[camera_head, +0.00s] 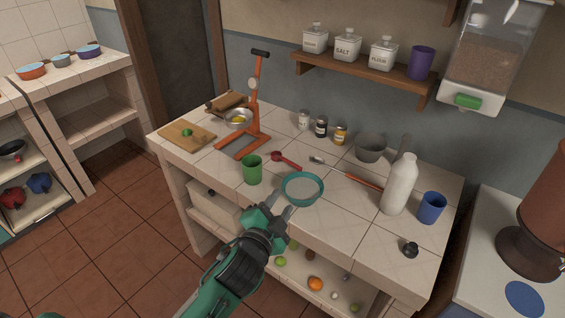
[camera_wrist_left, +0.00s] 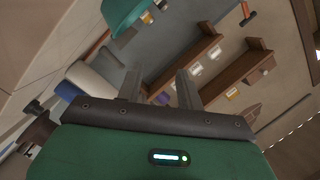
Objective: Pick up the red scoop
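The red scoop (camera_head: 287,161) lies on the tiled counter, between the green cup and the small jars. Its round bowl end points left and its handle points right. My left gripper (camera_head: 282,205) is in front of the counter's near edge, just short of the teal bowl, and apart from the scoop. Its two fingers are spread with nothing between them, as the left wrist view (camera_wrist_left: 158,88) also shows. I cannot make out the scoop in the wrist view. My right gripper is in neither view.
A spoon (camera_head: 317,160) lies right of the scoop. An orange stand (camera_head: 250,130) is behind left. A white bottle (camera_head: 400,184) and blue cup (camera_head: 431,208) stand right.

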